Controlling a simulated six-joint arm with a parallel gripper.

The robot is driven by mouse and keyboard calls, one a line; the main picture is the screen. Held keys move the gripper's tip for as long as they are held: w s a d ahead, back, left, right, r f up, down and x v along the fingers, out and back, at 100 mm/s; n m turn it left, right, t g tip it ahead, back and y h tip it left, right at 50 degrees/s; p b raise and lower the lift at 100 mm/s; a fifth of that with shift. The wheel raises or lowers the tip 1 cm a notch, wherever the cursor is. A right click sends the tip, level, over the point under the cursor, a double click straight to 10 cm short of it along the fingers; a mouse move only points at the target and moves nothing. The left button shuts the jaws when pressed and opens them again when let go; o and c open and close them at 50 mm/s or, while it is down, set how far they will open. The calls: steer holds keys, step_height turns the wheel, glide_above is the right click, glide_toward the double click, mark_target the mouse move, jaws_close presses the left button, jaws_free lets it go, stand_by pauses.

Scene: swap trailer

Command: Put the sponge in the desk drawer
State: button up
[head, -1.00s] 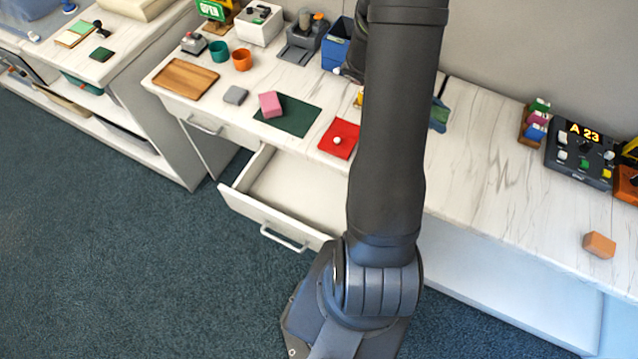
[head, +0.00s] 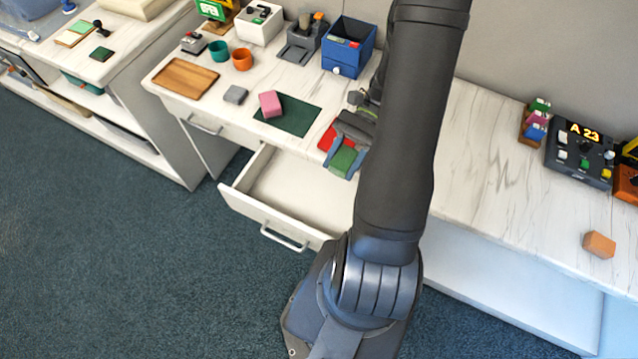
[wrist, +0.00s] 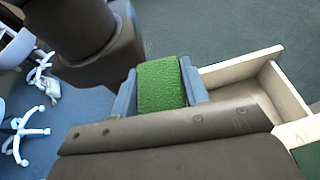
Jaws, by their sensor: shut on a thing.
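The sponge (head: 343,161), with a rough green face, is held between the two blue-grey fingers of my gripper (head: 342,166). In the wrist view the green sponge (wrist: 162,86) fills the gap between the fingers (wrist: 160,90). The desk drawer (head: 275,219) is pulled open below the desk's front edge, and its visible inside is empty. The sponge is up and to the right of the drawer in the head view, near the desk's front edge. The open drawer (wrist: 243,61) lies right of the gripper in the wrist view.
A red mat (head: 327,137) is partly hidden by my gripper. A dark green mat (head: 296,117) with a pink block (head: 270,104), a grey block (head: 235,94) and a wooden tray (head: 183,79) lie left of it. A blue box (head: 349,47) stands behind.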

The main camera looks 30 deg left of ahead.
steer(key=s+a+r+m+t+y, duration=0.3)
steer(key=s+a+m+t+y, duration=0.15)
steer(key=a+m+y, duration=0.35)
step_height(320, 180, up, 8)
steer(key=m+t+y, duration=0.4)
steer(key=m+t, duration=0.5)
glide_above(283, 204)
step_height(283, 204, down, 39)
steer(key=shift+f, duration=0.1)
stand_by(0.5)
steer(key=o, duration=0.5)
steer(key=shift+f, duration=0.1)
steer(key=o, duration=0.4)
steer(key=shift+o, duration=0.2)
